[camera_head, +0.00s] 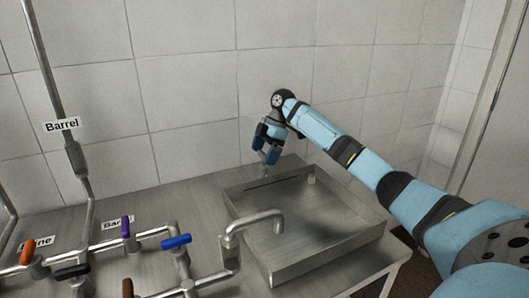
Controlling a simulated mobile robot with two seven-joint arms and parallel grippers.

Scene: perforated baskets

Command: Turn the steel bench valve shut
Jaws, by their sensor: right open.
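Several valves with coloured lever handles sit on steel pipework on the steel bench (150,208). They have a blue handle (176,241), a purple handle (125,227), an orange handle (27,252), a black handle (73,272) and a brown handle (127,288), cut by the lower edge. I cannot tell which is the valve the task names. My right gripper (266,152) is open and empty, pointing down above the back of the steel basin, up and right of the blue handle and well apart from all valves. My left gripper is not in view.
A shallow steel basin (290,278) is set at the bench's right, with a curved spout (256,219) at its left side. A tall pipe (50,80) with a "Barrel" label (61,125) rises at left. A tiled wall (190,60) closes the back.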

